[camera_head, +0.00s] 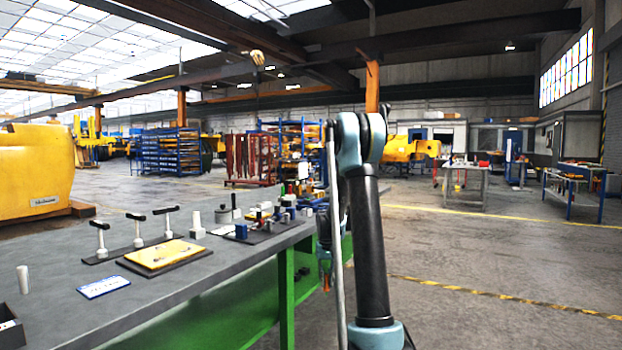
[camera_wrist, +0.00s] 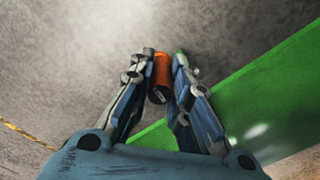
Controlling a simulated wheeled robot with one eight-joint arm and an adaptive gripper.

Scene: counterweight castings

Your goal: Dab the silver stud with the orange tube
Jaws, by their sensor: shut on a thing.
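My gripper (camera_wrist: 164,62) is shut on an orange tube (camera_wrist: 161,71), which stands between the fingertips with its dark end toward the wrist camera. In the head view my gripper (camera_head: 325,268) hangs beside the right edge of the grey bench, partly hidden by my arm, with an orange tip (camera_head: 326,284) showing below it. It is over the floor, apart from the bench top. I cannot pick out the silver stud for sure; several small fittings stand on a dark board (camera_head: 262,234) at the far part of the bench, too small to tell apart.
The bench (camera_head: 190,285) has a green frame. On it are a yellow plate (camera_head: 165,254) on a dark mat, black T-handled tools (camera_head: 137,230), a white label card (camera_head: 103,287), a pale cylinder (camera_head: 23,279) and a dark bin (camera_head: 10,328). Open floor lies to the right.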

